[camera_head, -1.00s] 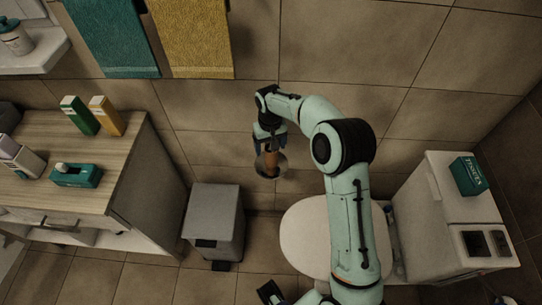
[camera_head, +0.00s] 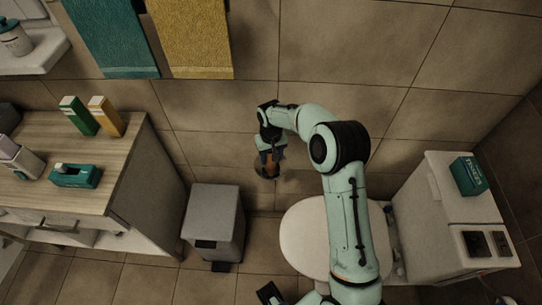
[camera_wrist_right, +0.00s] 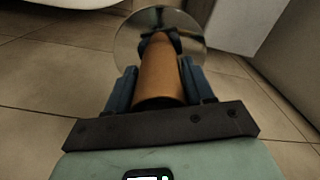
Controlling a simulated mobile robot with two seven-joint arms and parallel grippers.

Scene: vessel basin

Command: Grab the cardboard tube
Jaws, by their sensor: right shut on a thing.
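A round shiny disc (camera_wrist_right: 128,38) shows behind the far end of the tube, around a dark part there.
A grey bin (camera_head: 213,218) stands left of the gripper, beside a wooden-topped cabinet (camera_head: 125,165) with several boxes. A white toilet lid (camera_head: 303,235) is at the right, then a white cabinet (camera_head: 455,195) with a teal box. Tiled wall is behind.

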